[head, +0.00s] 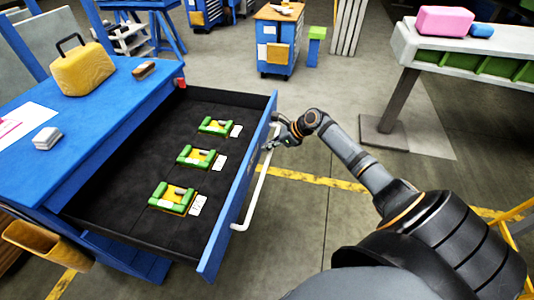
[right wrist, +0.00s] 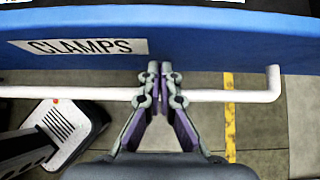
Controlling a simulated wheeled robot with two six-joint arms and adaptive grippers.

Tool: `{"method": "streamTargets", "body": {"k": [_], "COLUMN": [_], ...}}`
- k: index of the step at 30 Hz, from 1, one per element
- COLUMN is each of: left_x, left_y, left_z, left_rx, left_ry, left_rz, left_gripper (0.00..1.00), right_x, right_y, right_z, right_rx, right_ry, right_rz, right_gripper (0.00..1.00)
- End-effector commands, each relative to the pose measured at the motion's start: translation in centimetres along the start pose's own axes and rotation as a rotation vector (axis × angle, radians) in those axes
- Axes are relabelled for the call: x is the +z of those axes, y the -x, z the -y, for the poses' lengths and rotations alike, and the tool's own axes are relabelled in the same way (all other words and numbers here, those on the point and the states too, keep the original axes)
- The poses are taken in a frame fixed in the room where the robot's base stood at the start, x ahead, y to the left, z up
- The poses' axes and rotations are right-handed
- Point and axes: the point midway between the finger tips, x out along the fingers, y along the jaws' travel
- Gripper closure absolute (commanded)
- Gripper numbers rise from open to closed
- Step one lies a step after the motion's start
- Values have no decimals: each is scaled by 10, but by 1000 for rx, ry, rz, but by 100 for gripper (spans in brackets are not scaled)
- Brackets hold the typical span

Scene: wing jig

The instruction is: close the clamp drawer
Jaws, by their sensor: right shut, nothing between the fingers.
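The clamp drawer (head: 232,222) stands pulled well out of the blue workbench, with a blue front and a dark lining. Its front carries a "CLAMPS" label (right wrist: 85,47) in the right wrist view. A white bar handle (head: 256,192) runs along the front; it also crosses the right wrist view (right wrist: 230,96). Three green-and-yellow clamps (head: 172,197) lie inside in a row, each beside a white tag. My right gripper (head: 270,143) is shut and empty at the drawer front. Its fingertips (right wrist: 161,70) overlap the handle bar in the picture; I cannot tell if they touch it. My left gripper is out of view.
The blue bench top (head: 108,108) holds a yellow case (head: 82,70), a brush-like block (head: 144,70) and a small grey-white block (head: 46,138). A pale table with a pink case (head: 444,20) stands at right. Floor between them is mostly clear.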

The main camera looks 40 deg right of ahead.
Motion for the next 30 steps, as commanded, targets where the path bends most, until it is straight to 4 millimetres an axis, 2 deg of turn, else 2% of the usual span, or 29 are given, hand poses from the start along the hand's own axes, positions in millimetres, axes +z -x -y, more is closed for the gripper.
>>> {"method": "streamTargets", "body": {"k": [2, 17, 23, 30], "left_x": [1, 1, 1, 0], "left_y": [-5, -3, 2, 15], "left_z": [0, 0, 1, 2], "left_rx": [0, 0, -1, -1], "left_ry": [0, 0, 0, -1], "left_rz": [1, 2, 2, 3], "left_gripper": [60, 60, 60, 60], "right_x": [2, 8, 30, 73], "right_y": [-3, -5, -24, -63], "right_z": [0, 0, -1, -6], "right_rx": [0, -1, 1, 3], "right_ry": [-1, -1, -2, -2], "right_rz": [1, 2, 7, 8], "right_gripper": [100, 100, 100, 100]}}
